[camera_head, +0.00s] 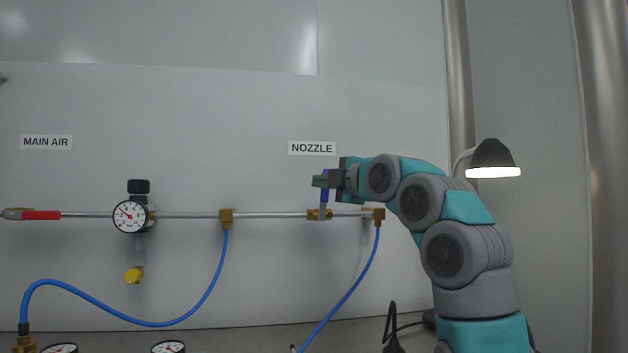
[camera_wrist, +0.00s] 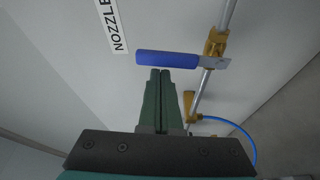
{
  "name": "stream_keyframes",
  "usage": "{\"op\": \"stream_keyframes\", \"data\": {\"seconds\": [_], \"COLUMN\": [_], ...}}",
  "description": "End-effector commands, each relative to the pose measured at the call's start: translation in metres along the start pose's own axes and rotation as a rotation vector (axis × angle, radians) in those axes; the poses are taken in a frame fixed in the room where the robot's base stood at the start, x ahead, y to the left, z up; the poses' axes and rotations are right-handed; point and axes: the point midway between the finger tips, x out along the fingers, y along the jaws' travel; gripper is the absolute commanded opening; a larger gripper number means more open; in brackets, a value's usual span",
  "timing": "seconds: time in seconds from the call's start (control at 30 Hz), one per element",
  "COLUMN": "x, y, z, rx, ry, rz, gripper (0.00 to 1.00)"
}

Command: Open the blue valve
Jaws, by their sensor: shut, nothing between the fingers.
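The blue valve handle (camera_head: 325,195) stands upright under the NOZZLE label, across the pipe, above its brass valve body (camera_head: 315,214). In the wrist view the blue handle (camera_wrist: 167,59) lies crosswise just beyond the fingertips, with its metal lever running to the brass body (camera_wrist: 215,42). My gripper (camera_head: 318,181) is at the handle's height, reaching in from the right and overlapping it in the head view. In the wrist view my gripper (camera_wrist: 160,72) has its fingers together with nothing between them. Whether the fingertips touch the handle I cannot tell.
The pipe (camera_head: 180,215) runs along the wall. A red handle (camera_head: 41,215) lies along it at left, near a gauge (camera_head: 130,215) and yellow knob (camera_head: 134,275). Blue hoses (camera_head: 352,290) hang below. A lamp (camera_head: 493,157) is right of my arm.

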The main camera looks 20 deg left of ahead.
Motion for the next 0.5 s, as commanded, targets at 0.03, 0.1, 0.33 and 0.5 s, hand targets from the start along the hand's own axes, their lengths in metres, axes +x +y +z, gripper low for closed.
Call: {"op": "stream_keyframes", "data": {"seconds": [0.03,0.1,0.33,0.5], "x": [-0.0001,-0.0003,-0.0003,-0.0007], "y": [0.0000,0.0000,0.0000,-0.0007], "z": [0.0002,0.0001,-0.0002,0.0009], "rx": [0.000,0.000,0.001,0.026], "ry": [0.000,0.000,0.001,0.001], "rz": [0.000,0.000,0.001,0.010], "gripper": [0.00,0.00,0.00,0.00]}}
